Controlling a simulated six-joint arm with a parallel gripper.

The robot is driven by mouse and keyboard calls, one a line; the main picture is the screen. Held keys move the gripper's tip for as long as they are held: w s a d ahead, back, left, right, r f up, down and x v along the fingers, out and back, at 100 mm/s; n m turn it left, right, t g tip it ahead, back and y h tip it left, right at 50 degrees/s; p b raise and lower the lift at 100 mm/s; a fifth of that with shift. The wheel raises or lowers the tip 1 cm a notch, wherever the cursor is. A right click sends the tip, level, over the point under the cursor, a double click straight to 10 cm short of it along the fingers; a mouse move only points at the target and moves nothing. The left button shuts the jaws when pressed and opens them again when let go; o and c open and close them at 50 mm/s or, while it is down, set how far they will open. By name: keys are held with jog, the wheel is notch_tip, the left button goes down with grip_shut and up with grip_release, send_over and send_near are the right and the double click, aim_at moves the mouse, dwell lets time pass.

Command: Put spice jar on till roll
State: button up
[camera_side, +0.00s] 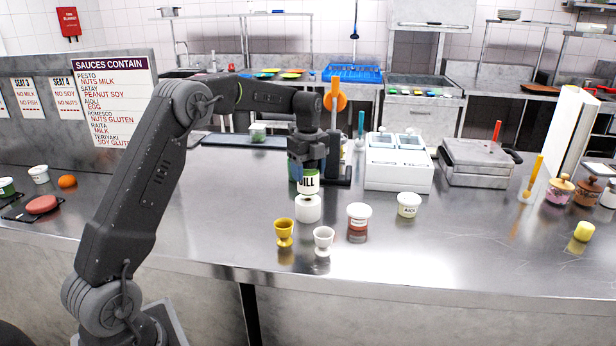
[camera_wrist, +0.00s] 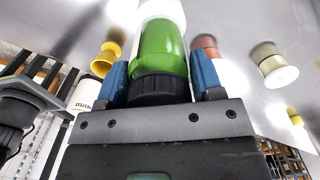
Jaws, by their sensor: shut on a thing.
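The spice jar (camera_side: 309,183) is green with a label that appears to read DILL. In the wrist view its green body (camera_wrist: 163,50) and black cap show between my blue finger pads. My gripper (camera_side: 308,166) is shut on the jar near its cap and holds it upright. The till roll (camera_side: 308,209) is a white cylinder standing on the steel counter, directly under the jar in the side view. The jar's base is at the roll's top; I cannot tell whether they touch.
A yellow egg cup (camera_side: 284,231) and a white egg cup (camera_side: 323,239) stand in front of the roll. A white-lidded tub (camera_side: 358,219) and an aioli tub (camera_side: 409,205) stand to the right. A white lidded box (camera_side: 398,176) stands behind.

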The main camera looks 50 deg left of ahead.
jog(key=shift+f, duration=0.95)
jog(key=shift+f, duration=0.1)
jog(key=o, duration=1.1)
jog(key=shift+f, duration=0.1)
jog(key=shift+c, duration=0.2)
